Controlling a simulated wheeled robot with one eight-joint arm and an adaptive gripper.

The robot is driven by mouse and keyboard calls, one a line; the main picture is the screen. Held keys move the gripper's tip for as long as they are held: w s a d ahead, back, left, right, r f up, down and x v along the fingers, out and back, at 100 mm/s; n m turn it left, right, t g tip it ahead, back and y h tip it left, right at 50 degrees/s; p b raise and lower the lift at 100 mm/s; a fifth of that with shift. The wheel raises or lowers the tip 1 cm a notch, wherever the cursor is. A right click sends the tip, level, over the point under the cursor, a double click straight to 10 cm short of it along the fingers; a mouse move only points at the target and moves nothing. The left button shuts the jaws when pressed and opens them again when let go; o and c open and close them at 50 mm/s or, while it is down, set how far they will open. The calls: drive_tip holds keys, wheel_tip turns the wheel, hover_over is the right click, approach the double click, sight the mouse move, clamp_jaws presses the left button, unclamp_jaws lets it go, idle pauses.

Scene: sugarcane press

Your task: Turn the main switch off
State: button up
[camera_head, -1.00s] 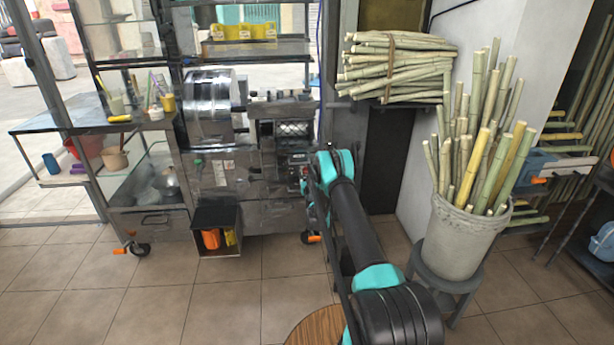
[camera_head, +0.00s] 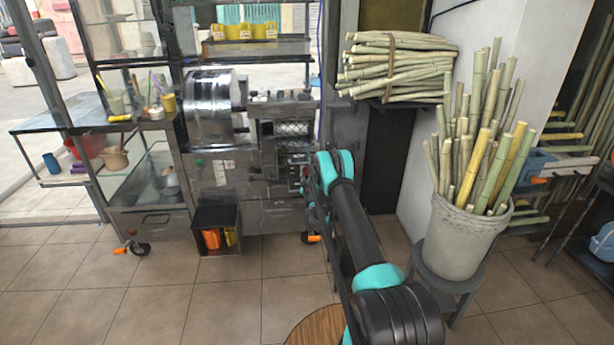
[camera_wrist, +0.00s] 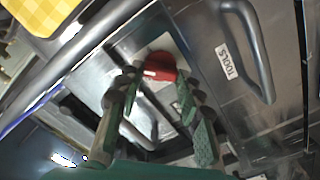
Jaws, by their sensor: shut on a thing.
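The main switch (camera_wrist: 160,66) is a red rotary knob with a white mark, on a pale square plate on the metal machine front in the wrist view. My gripper (camera_wrist: 157,77) has its two fingers on either side of the knob and is shut on it. The fingers hide part of the knob's near edge. In the head view the knob is not clearly seen, and my arm reaches to the front of the sugarcane press (camera_head: 223,170).
A drawer labelled TOOLS (camera_wrist: 228,63) with a curved bar handle is to the right of the knob. A grey bucket of canes (camera_head: 465,235) stands on a stool right of my arm. Bundled canes (camera_head: 395,62) lie on a shelf. The tiled floor (camera_head: 180,300) at left front is clear.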

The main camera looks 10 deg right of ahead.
drive_tip(key=n, duration=0.4)
drive_tip(key=shift+f+n, duration=0.1)
drive_tip(key=shift+n, duration=0.2)
drive_tip(key=shift+a+f+n, duration=0.1)
drive_tip(key=shift+n, duration=2.2)
drive_tip(key=o, duration=1.2)
drive_tip(key=shift+c, duration=0.2)
drive_tip(key=s, duration=0.7)
drive_tip(key=shift+s, duration=0.35)
